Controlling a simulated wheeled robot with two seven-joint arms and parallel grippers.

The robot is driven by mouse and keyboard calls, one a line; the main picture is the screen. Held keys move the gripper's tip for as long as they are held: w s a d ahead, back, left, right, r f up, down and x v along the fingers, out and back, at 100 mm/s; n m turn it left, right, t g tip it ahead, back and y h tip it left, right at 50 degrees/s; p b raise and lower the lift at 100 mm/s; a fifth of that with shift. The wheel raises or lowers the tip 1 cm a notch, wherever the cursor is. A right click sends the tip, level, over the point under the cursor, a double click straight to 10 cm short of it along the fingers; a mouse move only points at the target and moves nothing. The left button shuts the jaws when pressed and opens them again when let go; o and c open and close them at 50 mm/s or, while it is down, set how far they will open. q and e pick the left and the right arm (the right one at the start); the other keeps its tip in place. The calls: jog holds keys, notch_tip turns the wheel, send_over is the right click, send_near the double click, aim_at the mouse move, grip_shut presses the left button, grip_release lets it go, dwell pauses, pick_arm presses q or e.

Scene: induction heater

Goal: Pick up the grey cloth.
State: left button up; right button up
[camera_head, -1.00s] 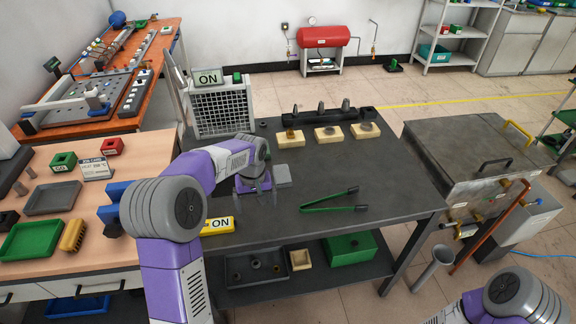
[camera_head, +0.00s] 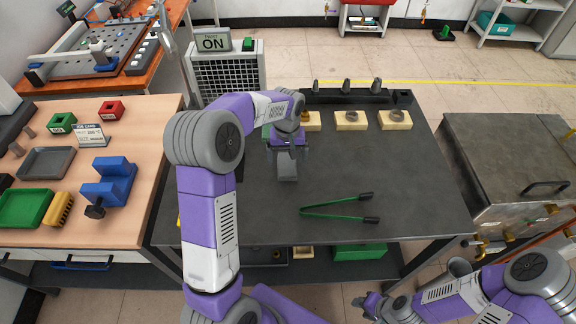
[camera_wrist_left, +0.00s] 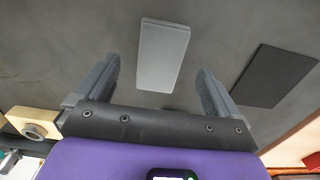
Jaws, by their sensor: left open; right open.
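The grey cloth (camera_head: 287,172) lies flat on the dark workbench (camera_head: 400,210), partly hidden by my left gripper (camera_head: 287,150) in the head view. In the left wrist view the cloth (camera_wrist_left: 163,55) is a light grey rectangle, ahead of and between the spread fingers of my left gripper (camera_wrist_left: 155,78). That gripper is open and empty above the bench; its exact height over the cloth is hard to tell. My right gripper (camera_head: 372,305) is low at the front of the head view, away from the cloth; its fingers show poorly.
A dark rectangular pad (camera_wrist_left: 275,75) lies beside the cloth in the wrist view. Green-handled tongs (camera_head: 338,206) lie right of the cloth. Wooden blocks with metal rings (camera_head: 352,120) and a black holder (camera_head: 345,97) stand behind.

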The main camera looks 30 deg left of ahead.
aim_at(287, 166)
pick_arm(q)
notch_tip(287, 166, down, 4)
jog(key=shift+f+b, duration=0.1)
jog(key=shift+b, duration=0.4)
jog(key=shift+c, duration=0.4)
jog(key=c, duration=1.1)
jog(key=shift+o, duration=0.2)
notch_tip(287, 166, up, 10)
jog(key=p, duration=0.2)
jog(key=shift+p, duration=0.35)
